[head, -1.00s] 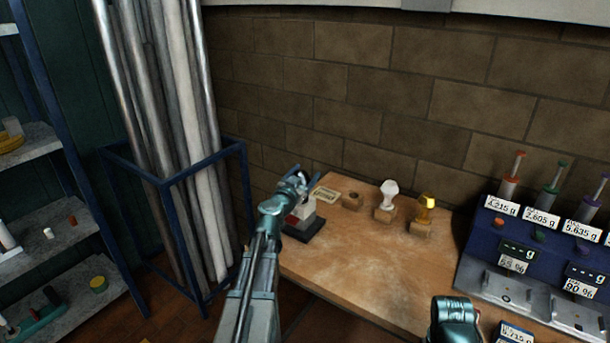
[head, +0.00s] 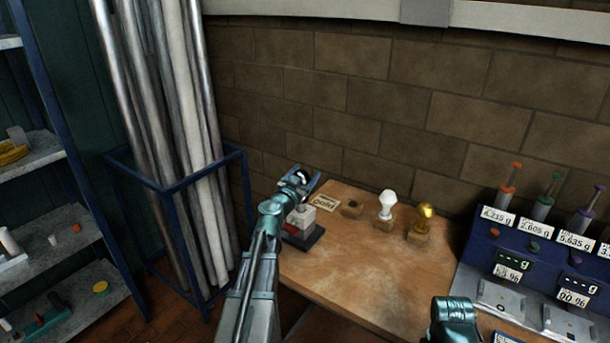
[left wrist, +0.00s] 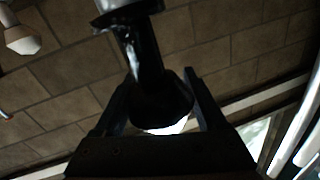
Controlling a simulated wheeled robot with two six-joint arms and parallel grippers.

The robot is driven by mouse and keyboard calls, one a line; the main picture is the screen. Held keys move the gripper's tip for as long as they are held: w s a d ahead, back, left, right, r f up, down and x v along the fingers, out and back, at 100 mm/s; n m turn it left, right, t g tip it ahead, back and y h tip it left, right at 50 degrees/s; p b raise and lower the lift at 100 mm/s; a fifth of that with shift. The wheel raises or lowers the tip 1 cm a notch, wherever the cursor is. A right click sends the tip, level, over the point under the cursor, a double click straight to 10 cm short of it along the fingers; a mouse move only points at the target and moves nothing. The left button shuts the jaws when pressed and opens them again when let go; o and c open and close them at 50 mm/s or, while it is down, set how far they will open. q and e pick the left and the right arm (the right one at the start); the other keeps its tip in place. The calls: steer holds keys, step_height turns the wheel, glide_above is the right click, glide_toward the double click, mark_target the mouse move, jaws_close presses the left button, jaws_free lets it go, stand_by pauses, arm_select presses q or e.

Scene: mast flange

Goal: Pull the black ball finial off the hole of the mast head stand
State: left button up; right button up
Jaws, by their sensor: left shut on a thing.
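The black ball finial (head: 301,176) is between the fingers of my left gripper (head: 306,181), above the mast head stand. In the left wrist view the black ball (left wrist: 160,104) sits between both fingers of the left gripper (left wrist: 160,100), and its dark stem runs to a pale round piece at the top edge. The mast head stand (head: 301,219) is a pale block with a red mark on a dark base at the bench's left end. My gripper partly covers its top, so I cannot tell whether the stem is in the hole.
A small label card (head: 325,203), a wooden block with a hole (head: 351,208), a white finial (head: 387,203) and a gold finial (head: 424,214) stand along the wall. A blue weighing unit (head: 535,250) is at right. Tall poles in a blue rack (head: 178,180) stand left.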

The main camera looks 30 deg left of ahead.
step_height(320, 180, up, 3)
steer(key=shift+f+p, duration=0.15)
steer(key=shift+p, duration=0.95)
